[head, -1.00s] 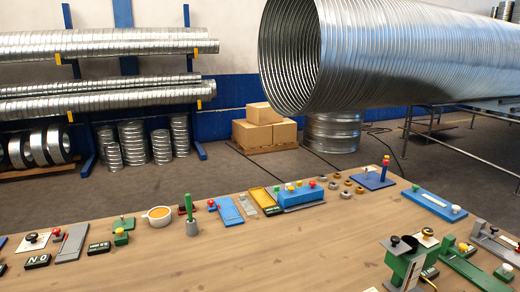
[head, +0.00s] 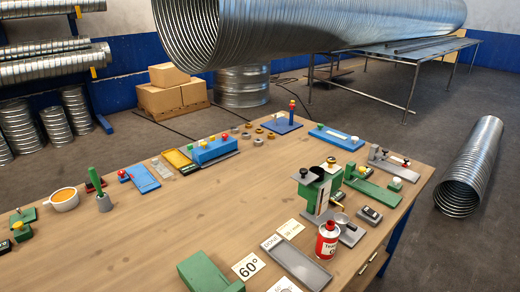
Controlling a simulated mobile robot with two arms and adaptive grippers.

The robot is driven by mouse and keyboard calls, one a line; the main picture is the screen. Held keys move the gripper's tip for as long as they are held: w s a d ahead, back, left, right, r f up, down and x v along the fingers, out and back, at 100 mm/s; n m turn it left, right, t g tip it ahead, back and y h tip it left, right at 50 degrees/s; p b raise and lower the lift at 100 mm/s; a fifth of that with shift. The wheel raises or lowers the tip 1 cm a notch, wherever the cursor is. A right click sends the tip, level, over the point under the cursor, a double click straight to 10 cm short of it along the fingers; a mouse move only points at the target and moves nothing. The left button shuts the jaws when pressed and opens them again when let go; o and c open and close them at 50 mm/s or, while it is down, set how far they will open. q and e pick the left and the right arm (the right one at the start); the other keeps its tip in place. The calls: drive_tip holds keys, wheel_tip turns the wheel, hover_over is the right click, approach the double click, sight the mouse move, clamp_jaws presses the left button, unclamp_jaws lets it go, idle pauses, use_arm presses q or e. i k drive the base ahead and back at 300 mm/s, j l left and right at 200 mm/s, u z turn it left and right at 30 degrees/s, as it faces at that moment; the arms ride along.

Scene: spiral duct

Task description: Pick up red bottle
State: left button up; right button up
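A green block (head: 208,273) and a white "60°" card (head: 248,267) lie left of the bottle. Small devices line the table's back edge, including a blue box (head: 213,151). The table's middle is clear. A spiral duct (head: 470,168) lies on the floor at right.

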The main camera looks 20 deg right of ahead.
sight(329, 233)
drive_tip(key=l+z, duration=0.75)
drive_tip(key=i+l, duration=0.05)
drive_tip(key=l, duration=0.05)
